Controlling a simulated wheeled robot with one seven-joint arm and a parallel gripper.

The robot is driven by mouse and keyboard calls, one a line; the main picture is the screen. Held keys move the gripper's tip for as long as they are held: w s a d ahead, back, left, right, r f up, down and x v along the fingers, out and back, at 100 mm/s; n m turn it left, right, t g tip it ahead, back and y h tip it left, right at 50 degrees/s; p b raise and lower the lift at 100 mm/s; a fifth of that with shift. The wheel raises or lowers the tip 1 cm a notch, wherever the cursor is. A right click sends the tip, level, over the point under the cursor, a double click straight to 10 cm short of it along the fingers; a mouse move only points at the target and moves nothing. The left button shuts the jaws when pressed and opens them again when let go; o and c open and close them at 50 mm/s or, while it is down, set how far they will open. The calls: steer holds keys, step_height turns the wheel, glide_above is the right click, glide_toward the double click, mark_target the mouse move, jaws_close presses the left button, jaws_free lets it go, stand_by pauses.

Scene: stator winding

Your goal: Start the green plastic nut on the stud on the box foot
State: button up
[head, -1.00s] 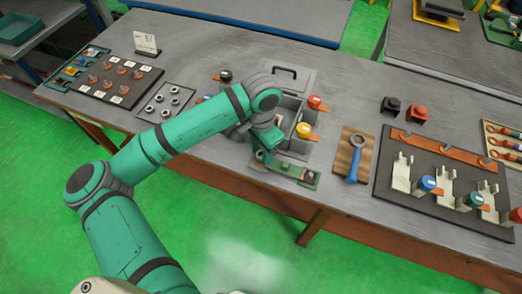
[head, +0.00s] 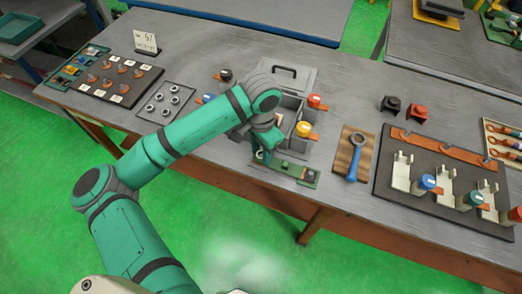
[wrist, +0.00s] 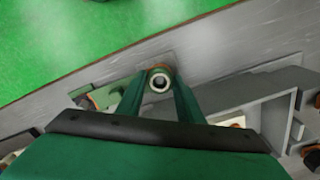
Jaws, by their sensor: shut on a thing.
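The grey box (head: 292,80) stands on the table with its compartments open. My gripper (head: 263,157) points down over the left part of this plate. In the wrist view my gripper (wrist: 160,84) is shut on a small ring-shaped nut (wrist: 160,81), which looks pale with a dark hole. The stud cannot be told apart, and contact with the foot cannot be judged.
A blue ring wrench (head: 352,173) lies on a wooden block to the right. A dark mat with pale brackets (head: 400,175) is farther right. A plate of several metal nuts (head: 163,112) lies to the left. Coloured terminals stand around the box.

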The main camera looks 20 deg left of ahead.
steer(key=shift+f, duration=0.1)
stand_by(0.3)
steer(key=m, duration=0.6)
steer(key=o, duration=1.1)
steer(key=shift+r, duration=3.5)
